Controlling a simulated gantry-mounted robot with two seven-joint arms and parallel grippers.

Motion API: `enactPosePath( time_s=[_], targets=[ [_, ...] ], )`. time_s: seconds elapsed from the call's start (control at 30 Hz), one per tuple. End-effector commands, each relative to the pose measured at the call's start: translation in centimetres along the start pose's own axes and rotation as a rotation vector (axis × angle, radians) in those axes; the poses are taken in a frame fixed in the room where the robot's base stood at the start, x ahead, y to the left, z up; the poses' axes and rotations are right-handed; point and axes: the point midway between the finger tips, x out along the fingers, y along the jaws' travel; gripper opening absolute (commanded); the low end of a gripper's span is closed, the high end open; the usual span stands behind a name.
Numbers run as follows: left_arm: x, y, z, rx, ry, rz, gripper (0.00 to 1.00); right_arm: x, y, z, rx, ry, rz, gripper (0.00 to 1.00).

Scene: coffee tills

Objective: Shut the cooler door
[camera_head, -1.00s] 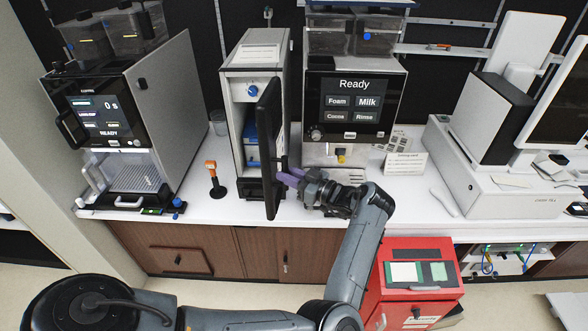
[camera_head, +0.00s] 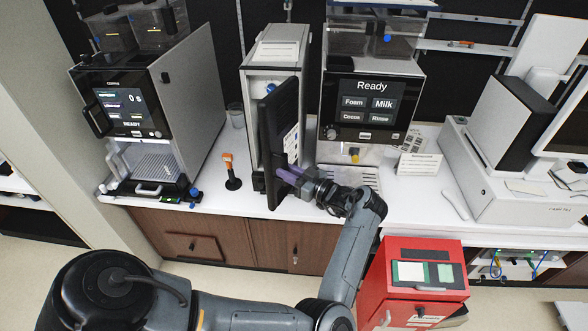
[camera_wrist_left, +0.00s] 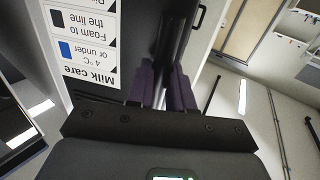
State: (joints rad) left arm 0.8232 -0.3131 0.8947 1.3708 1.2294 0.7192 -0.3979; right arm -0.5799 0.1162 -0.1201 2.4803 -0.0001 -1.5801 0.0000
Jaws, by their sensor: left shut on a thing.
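The cooler (camera_head: 262,62) is a tall narrow grey box on the counter between two coffee machines. Its dark door (camera_head: 277,120) stands partly open, swung out toward me, and hides most of the inside. The door's right-hand face carries white labels, and a "Milk care" label (camera_wrist_left: 83,45) shows upside down in the left wrist view. My left gripper (camera_head: 286,174), with purple fingers, is at this face, low down. It is shut on the dark door handle (camera_wrist_left: 172,55), which runs between the fingers in the left wrist view. My right gripper is not in view.
A coffee machine (camera_head: 185,95) stands left of the cooler, another (camera_head: 372,100) right of it. An orange-handled tamper (camera_head: 230,170) stands on the counter, left of the door. A red cabinet (camera_head: 400,300) stands below on the right. The till (camera_head: 500,175) is farther right.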

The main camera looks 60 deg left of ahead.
Motion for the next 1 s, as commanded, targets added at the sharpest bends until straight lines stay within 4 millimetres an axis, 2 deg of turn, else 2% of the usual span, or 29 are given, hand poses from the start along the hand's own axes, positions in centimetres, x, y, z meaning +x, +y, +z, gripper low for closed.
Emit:
enactPosePath(
  time_s=[0.43, 0.8, 1.0],
  targets=[
    [0.4, -0.3, -0.1, 0.002, 0.002, -0.006, 0.0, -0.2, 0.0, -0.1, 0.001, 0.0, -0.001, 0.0],
    [3.5, -1.0, -0.2, 0.002, 0.002, -0.007, 0.0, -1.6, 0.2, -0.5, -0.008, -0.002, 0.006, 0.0],
    [4.4, -1.2, 0.0, 0.002, 0.002, -0.006, 0.0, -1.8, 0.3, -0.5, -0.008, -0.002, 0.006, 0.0]
  ],
)
